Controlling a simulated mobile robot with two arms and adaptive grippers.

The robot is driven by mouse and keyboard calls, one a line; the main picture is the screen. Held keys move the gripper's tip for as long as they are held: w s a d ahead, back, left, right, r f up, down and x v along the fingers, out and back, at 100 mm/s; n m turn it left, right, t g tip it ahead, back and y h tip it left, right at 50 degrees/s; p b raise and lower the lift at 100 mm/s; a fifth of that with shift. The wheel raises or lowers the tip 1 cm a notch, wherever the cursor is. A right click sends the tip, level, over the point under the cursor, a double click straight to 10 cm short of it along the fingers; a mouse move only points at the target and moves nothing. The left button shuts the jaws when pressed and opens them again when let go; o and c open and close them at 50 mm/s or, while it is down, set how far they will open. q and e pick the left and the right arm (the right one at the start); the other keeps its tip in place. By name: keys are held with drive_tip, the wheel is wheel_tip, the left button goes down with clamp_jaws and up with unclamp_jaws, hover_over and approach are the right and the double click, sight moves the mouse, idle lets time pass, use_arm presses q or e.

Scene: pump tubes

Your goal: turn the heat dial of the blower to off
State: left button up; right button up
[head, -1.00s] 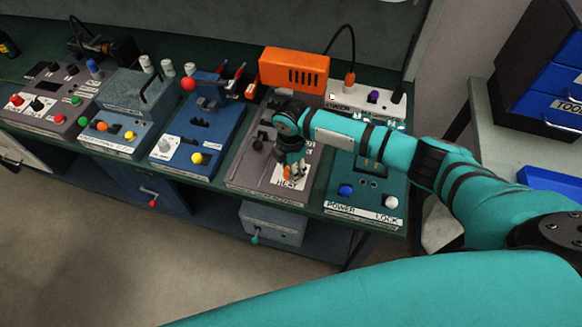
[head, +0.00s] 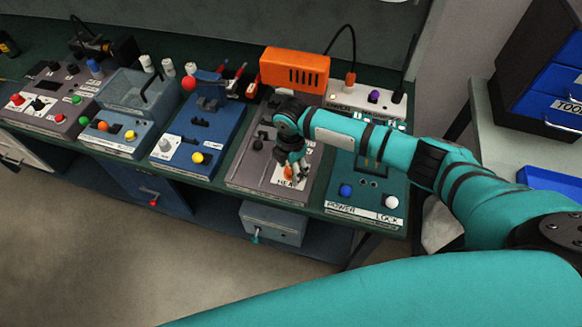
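The blower's grey panel (head: 247,172) lies on the green bench, with the orange housing (head: 294,68) behind it. A white plate marked HEAT (head: 285,184) is at the panel's front right. A small orange part (head: 288,172), which looks like the heat dial, shows just above that lettering, partly covered by my gripper. My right gripper (head: 299,173) points down over the plate with its fingertips at the right of the orange part. I cannot tell whether they touch it or how far apart the fingers are. The dial's pointer is hidden. My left gripper is out of view.
A teal panel (head: 348,208) with blue and white buttons stands close on the right. A blue panel (head: 222,150) with levers and a yellow knob is on the left. A white power strip (head: 340,98) and a black cable are behind. Open floor lies in front.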

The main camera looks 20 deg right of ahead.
drive_tip(key=shift+r, duration=0.1)
wheel_tip(320, 180, up, 12)
idle(0.5)
idle(0.4)
